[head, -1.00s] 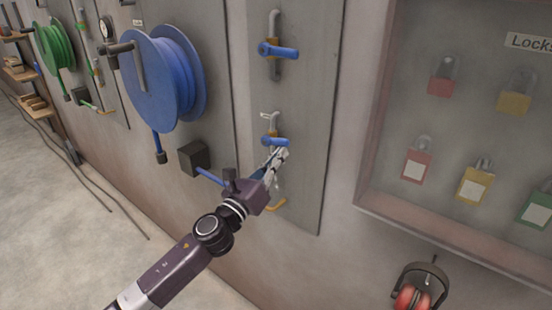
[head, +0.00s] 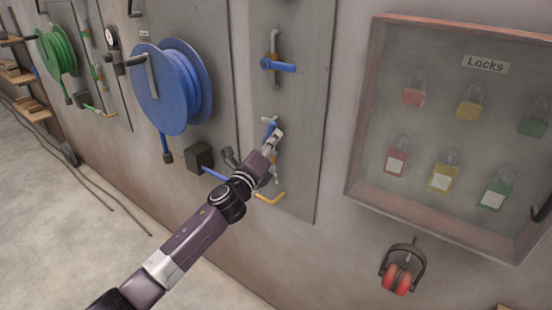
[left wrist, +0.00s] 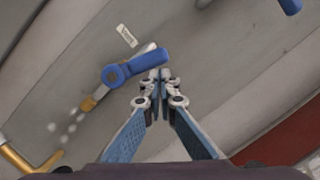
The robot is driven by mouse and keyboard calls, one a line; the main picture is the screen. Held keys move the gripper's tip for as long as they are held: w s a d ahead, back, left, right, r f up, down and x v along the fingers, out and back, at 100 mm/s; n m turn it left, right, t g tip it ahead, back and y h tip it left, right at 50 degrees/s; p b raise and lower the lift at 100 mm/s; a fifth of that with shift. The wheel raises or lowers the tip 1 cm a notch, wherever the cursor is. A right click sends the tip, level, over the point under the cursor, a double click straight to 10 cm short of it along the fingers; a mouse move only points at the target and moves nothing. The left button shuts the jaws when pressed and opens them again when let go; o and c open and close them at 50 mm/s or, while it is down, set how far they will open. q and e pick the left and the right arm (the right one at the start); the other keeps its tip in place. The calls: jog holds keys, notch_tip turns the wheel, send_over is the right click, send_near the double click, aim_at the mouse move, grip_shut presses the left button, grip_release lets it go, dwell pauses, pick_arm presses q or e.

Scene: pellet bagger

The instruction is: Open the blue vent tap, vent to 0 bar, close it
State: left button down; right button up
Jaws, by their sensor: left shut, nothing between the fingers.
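The blue vent tap (head: 269,130) is the lower of two blue-handled taps on a grey wall panel. In the left wrist view, its blue lever (left wrist: 135,67) lies roughly along its pipe, below a small white label (left wrist: 126,36). Whitish puffs (left wrist: 72,128) show near the yellow outlet pipe (left wrist: 18,160). My left gripper (head: 275,137) is at the tap. Its fingertips (left wrist: 160,76) are together, empty, just beside the lever's end; whether they touch it I cannot tell. My right gripper is out of view.
A second blue tap (head: 278,66) sits above. A blue hose reel (head: 174,85) and a small round gauge (head: 111,37), unreadable here, are to the left. A lock cabinet (head: 362,120) and red earmuffs (head: 397,278) are to the right.

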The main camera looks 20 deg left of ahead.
pick_arm(q)
jog(key=shift+w+a+r, duration=0.35)
jog(key=shift+a+r, duration=0.2)
jog(key=shift+a, duration=0.1)
jog(key=shift+a+p, duration=0.15)
jog(key=shift+p, duration=0.15)
